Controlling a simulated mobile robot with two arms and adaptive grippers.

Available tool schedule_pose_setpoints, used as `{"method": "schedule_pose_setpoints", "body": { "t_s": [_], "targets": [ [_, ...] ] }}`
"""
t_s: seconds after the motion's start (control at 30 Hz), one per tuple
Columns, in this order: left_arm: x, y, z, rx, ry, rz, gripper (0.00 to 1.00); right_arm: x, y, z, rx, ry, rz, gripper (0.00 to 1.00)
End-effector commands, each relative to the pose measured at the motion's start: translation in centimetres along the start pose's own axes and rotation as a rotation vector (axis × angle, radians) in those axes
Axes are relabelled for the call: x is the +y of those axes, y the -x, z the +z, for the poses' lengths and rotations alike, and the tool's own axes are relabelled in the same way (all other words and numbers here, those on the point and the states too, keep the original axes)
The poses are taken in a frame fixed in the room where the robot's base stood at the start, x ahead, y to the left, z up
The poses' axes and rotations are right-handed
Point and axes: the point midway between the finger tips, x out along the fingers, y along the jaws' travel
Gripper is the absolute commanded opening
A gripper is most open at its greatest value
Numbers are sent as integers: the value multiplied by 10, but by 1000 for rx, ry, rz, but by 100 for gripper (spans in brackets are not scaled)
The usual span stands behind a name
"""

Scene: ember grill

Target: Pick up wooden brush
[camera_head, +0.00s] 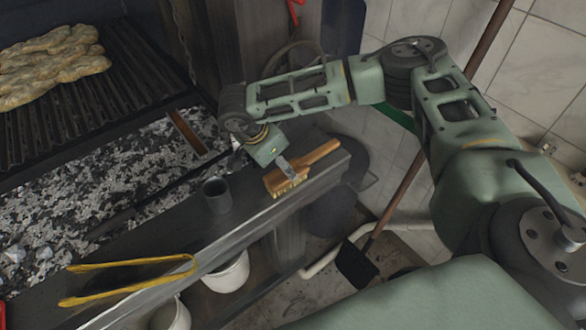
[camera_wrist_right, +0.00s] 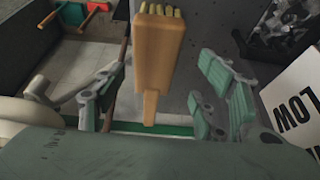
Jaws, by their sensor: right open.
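The wooden brush (camera_head: 318,155) lies on the narrow metal ledge in front of the embers, with its handle toward the right end and pale bristles at its left end. In the right wrist view the brush (camera_wrist_right: 158,50) stands between the spread fingers, its bristles at the top and handle pointing down. My right gripper (camera_head: 284,166) is over the brush block in the head view, its fingers partly hidden by its own body. In the wrist view my right gripper (camera_wrist_right: 162,88) is open, with gaps on both sides of the brush. My left gripper is not in view.
A dark cup (camera_head: 217,196) and yellow tongs (camera_head: 130,264) are on the ledge (camera_head: 262,217) left of the brush. Embers (camera_head: 90,190) lie behind it, with food (camera_head: 52,65) on the grill. A white bucket (camera_head: 228,273) stands below. A "LOW" sign (camera_wrist_right: 292,105) is at right.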

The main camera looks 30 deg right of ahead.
Motion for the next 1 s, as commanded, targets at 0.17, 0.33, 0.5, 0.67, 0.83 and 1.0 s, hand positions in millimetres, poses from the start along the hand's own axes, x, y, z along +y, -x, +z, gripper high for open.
{"method": "schedule_pose_setpoints", "body": {
  "t_s": [0.17,0.33,0.5,0.67,0.83,1.0],
  "targets": [
    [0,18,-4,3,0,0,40,7,-26,-2,2,0,6,64],
    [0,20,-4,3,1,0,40,7,-42,-2,1,0,4,64],
    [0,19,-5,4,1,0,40,6,-43,-1,0,0,3,64],
    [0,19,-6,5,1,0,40,6,-43,-1,0,0,3,54],
    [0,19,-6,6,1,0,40,6,-43,-1,0,0,3,40],
    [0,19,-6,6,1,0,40,6,-43,-1,0,0,3,25]
  ]
}}
